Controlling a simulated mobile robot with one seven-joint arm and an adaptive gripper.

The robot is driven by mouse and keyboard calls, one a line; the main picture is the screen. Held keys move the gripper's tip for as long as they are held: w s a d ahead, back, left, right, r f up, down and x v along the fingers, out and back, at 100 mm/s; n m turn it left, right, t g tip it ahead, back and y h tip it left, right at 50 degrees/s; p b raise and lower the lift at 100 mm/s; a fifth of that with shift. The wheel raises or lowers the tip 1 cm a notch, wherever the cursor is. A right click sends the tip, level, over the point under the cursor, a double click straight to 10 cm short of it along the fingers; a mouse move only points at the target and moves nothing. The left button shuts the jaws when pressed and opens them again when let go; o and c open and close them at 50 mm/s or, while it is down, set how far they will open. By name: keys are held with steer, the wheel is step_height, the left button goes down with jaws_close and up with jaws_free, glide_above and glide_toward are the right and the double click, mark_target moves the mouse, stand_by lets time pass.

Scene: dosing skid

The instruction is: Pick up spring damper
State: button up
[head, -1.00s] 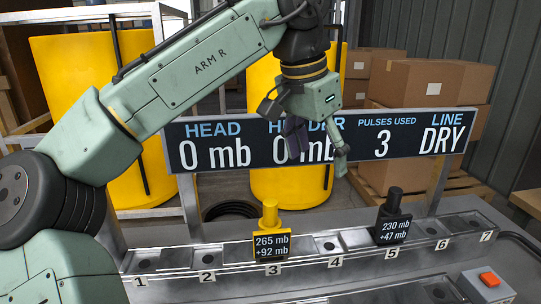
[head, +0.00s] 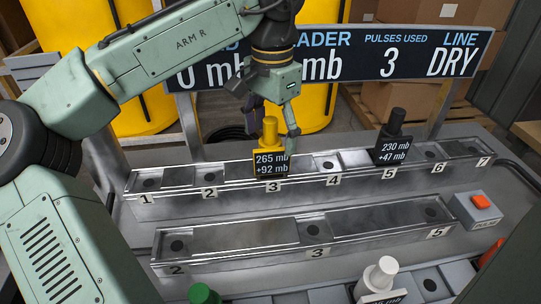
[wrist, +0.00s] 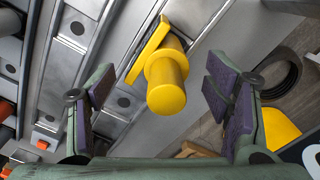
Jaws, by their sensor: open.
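No label in view names the spring damper. A yellow knobbed part (head: 270,133) with a plate reading 265 mb, +92 mb stands upright at slot 3 of the back rail. A black one (head: 394,125) reading 230 mb, +47 mb stands at slot 5. My gripper (head: 273,118) is at the yellow part's top, jaws open. In the wrist view the yellow knob (wrist: 166,85) lies between the spread purple-padded fingers, with gaps on both sides. A white-topped part (head: 381,275) and a green-topped part (head: 204,294) are cut off at the bottom of the head view.
The back rail (head: 225,205) has numbered slots, several of them empty. A front rail (head: 250,250) with slots 2, 3 and 5 looks empty. An orange pulse button (head: 481,202) sits at the right. A display board (head: 400,55) reading 3 pulses used, line DRY stands behind.

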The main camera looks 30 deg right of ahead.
steer(key=shift+f, duration=0.5)
jaws_close()
stand_by(0.6)
